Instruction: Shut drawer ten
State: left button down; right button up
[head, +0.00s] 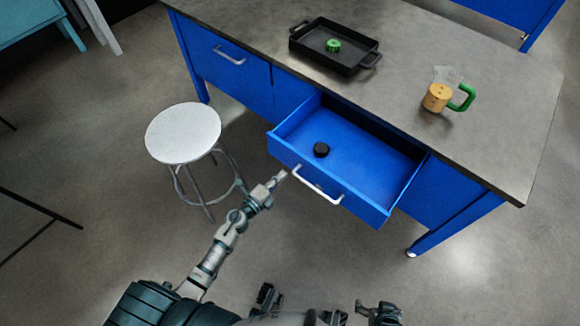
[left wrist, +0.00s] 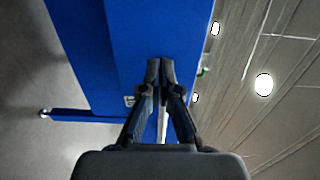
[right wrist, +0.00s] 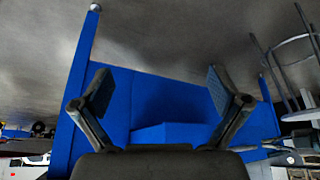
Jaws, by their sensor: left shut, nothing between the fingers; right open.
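The pulled-out blue drawer (head: 365,172) stands well open from the desk in the head view, with a white bar handle (head: 318,187) on its front. No number can be read on it. A black round object (head: 321,149) lies inside. My left gripper (head: 279,177) is shut and empty beside the handle's left end; I cannot tell if it touches the drawer front. In the left wrist view, its closed fingertips (left wrist: 160,66) are in front of a blue surface. My right gripper (right wrist: 160,82) is open and empty, with the blue desk beyond its spread fingers.
The desk top (head: 450,60) holds a black tray (head: 352,62) with a green item (head: 333,45), and a clear jug with a green handle (head: 464,97) by an orange-yellow object (head: 437,97). A closed drawer (head: 235,72) is at left. A white-topped stool (head: 183,132) stands left of the open drawer.

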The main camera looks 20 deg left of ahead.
aim_at(294, 162)
pick_arm(q)
jog(key=x, duration=0.4)
jog(key=shift+w, duration=0.35)
jog(key=shift+w+a+f, duration=0.1)
jog(key=shift+w, duration=0.1)
pick_arm(e)
jog(key=shift+w+a+r+t, duration=0.15)
jog(key=shift+w+a+t, duration=0.15)
jog(key=shift+w+a, duration=0.25)
pick_arm(q)
jog(key=shift+d, duration=0.2)
pick_arm(e)
jog(key=shift+d, duration=0.15)
